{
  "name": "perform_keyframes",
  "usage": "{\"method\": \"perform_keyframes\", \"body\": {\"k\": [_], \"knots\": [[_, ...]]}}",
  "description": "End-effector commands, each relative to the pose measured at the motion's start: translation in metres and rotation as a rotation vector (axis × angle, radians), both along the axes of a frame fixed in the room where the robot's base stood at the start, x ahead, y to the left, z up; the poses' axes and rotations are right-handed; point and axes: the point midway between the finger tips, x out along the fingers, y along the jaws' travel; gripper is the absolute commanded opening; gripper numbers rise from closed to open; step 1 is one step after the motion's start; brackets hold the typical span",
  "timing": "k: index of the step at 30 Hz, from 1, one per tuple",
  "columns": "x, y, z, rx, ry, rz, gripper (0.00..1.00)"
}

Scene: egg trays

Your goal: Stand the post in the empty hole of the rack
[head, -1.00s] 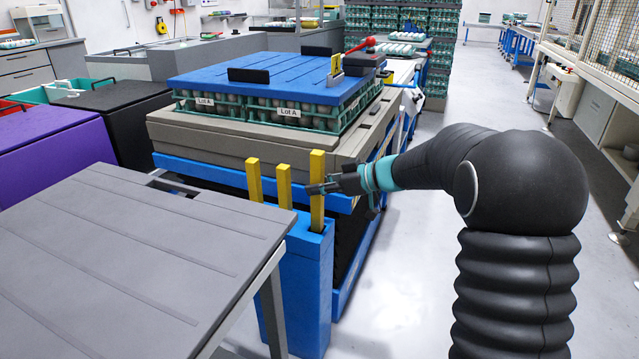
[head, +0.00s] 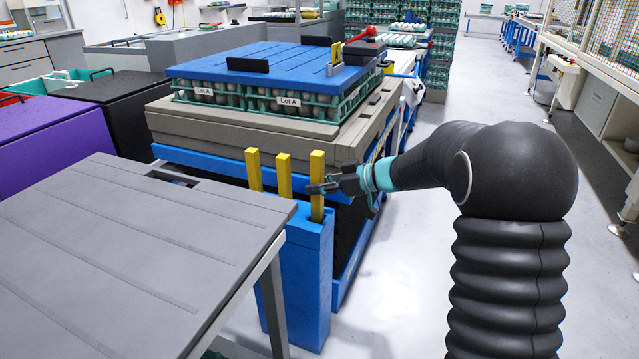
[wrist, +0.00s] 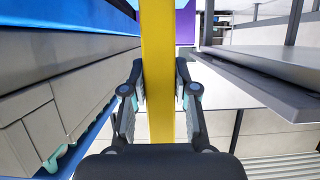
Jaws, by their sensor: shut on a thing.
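The blue rack (head: 308,270) stands upright beside the grey table, with three yellow posts at its top. The left post (head: 254,170) and middle post (head: 284,176) stand upright in it. My gripper (head: 318,188) is shut on the right post (head: 317,163), the one nearest me. This post is upright, and its lower end goes out of sight at the rack's top, seemingly inside the hole there. In the wrist view the post (wrist: 158,50) runs between both fingers of my gripper (wrist: 160,88). The hole itself is hidden.
The grey table (head: 130,235) is close on the left. Behind the rack is a blue-framed stand with grey slabs (head: 240,143), bearing egg trays (head: 255,99) under a blue lid (head: 270,66). The floor on the right (head: 410,270) is clear.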

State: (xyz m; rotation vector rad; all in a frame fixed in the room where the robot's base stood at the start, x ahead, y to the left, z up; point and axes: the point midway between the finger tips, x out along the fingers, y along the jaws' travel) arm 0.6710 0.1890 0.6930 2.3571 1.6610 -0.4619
Motion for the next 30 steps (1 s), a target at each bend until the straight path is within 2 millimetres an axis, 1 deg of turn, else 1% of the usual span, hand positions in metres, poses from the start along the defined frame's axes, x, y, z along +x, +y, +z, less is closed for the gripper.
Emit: {"method": "perform_keyframes", "body": {"k": [18,30], "knots": [[0.000,0.000,-0.019,0.000,0.001,0.000,0.00],[0.000,0.000,-0.021,0.000,0.000,0.000,0.00]]}}
